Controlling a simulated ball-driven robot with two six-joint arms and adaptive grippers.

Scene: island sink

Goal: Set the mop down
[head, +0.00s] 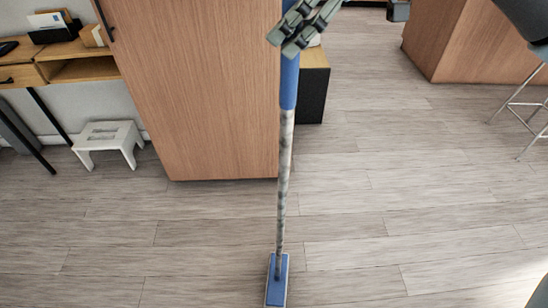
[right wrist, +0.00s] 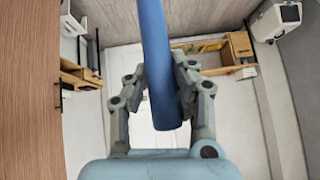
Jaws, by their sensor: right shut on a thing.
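The mop (head: 284,150) is nearly upright in the head view, with a blue upper handle, a worn grey shaft and a flat blue head (head: 278,281) near the bottom edge. The mop head is over the floor; I cannot tell if it touches. My right gripper (head: 292,38) is shut on the blue handle near the top of the view. The right wrist view shows the blue handle (right wrist: 158,60) between both fingers, its end just above the palm. My left gripper is not in view.
A tall wooden cabinet (head: 195,90) stands behind the mop. A white step stool (head: 108,138) and a desk (head: 85,68) are at left. A black-sided unit (head: 313,92) stands beside the cabinet. A wooden island (head: 475,45) and metal stool legs (head: 520,110) are at right. Plank floor (head: 400,200) is clear.

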